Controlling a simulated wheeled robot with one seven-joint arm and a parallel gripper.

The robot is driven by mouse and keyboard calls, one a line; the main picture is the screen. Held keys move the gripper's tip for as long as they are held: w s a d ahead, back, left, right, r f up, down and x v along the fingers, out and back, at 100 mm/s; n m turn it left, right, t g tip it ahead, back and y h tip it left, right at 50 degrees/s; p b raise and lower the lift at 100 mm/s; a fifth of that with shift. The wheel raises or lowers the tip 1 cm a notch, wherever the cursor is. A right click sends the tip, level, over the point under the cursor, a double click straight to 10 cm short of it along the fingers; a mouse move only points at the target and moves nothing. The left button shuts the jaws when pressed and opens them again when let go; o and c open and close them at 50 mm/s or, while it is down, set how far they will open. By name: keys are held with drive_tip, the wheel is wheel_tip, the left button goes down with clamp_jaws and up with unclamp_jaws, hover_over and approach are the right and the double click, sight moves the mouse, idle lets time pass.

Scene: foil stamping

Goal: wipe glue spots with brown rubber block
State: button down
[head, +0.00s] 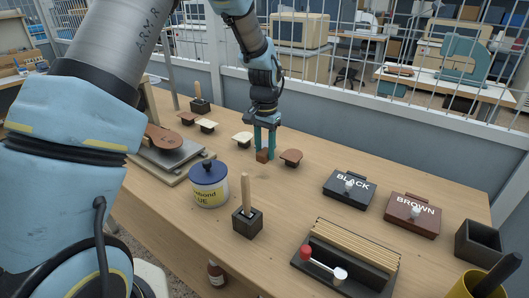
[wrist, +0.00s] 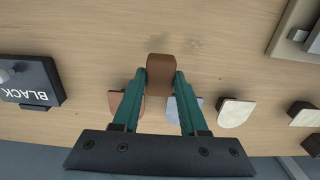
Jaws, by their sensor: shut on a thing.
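My gripper (head: 264,148) is shut on the brown rubber block (head: 264,156) and points down over the middle of the bench. In the wrist view the block (wrist: 161,72) sits between the two green fingertips (wrist: 161,80). It is at or just above the wood; I cannot tell whether it touches. A faint darker smudge (wrist: 190,43) shows on the bare wood beside the block; I cannot tell if it is glue. Beside the gripper are a brown pad (head: 291,157) and a cream pad (head: 243,138). A pale bluish pad (wrist: 184,112) shows between and beside the fingers, partly hidden.
A glue jar (head: 209,186) with a blue lid and a dark holder (head: 247,222) with a wooden handle stand nearer me. Boxes marked BLACK (head: 349,190) and BROWN (head: 413,215) are to the right. Bare wood lies between jar and gripper. A low wall (head: 330,125) borders the back.

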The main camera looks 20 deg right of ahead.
sight(265, 151)
drive_tip(key=shift+r+p, duration=0.95)
drive_tip(key=shift+r, duration=0.7)
